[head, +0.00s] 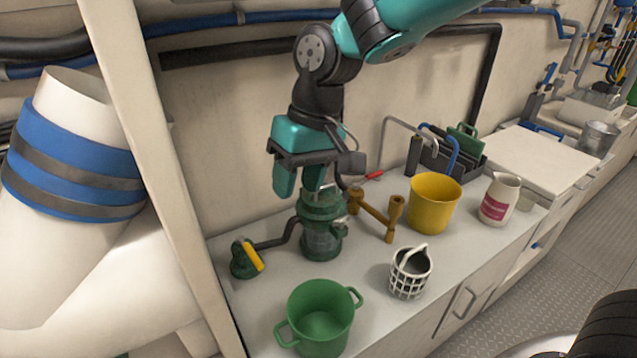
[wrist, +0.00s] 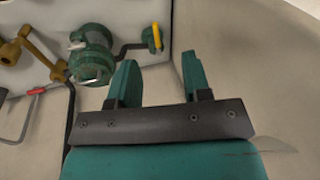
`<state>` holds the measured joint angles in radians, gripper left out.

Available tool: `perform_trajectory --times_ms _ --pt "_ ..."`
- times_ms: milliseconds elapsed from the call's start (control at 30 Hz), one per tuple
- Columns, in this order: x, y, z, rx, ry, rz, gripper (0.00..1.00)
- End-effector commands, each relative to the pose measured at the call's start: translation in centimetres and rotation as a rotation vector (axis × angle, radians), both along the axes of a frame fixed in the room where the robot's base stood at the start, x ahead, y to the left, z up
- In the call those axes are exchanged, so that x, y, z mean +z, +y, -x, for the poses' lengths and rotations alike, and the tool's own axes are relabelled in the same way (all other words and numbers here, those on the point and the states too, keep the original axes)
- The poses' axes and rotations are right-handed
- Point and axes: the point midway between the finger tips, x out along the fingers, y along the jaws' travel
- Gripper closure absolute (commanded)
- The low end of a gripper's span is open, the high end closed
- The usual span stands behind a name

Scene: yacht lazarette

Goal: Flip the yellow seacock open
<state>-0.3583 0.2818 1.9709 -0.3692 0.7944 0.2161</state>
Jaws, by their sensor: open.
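The yellow seacock handle (head: 252,256) sits on a dark green valve body (head: 241,264) at the left end of the counter. A dark pipe joins the valve to a green strainer (head: 321,228). In the wrist view the yellow handle (wrist: 157,37) shows small at the top, beyond the fingers. My gripper (head: 298,186) is open and empty, with teal fingers pointing down above the strainer, right of the seacock and higher than it. The gripper also shows in the wrist view (wrist: 162,80) with a wide gap between its fingers.
A green pot (head: 320,322) stands in front of the strainer. A white basket (head: 408,273), brass fitting (head: 377,217), yellow bucket (head: 433,204) and white jug (head: 499,199) stand to the right. A white post (head: 160,180) rises close left of the seacock.

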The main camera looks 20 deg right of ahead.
Motion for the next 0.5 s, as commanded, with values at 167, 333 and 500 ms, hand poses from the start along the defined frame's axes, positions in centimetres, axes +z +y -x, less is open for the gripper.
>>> perform_trajectory --times_ms 167,333,500 --pt "1.2 -1.2 2.5 0.027 -0.014 -0.017 0.56" --pt "1.6 -1.7 3.9 0.041 -0.021 -0.025 0.56" --pt "1.7 -1.8 4.3 0.047 -0.022 -0.029 0.56"
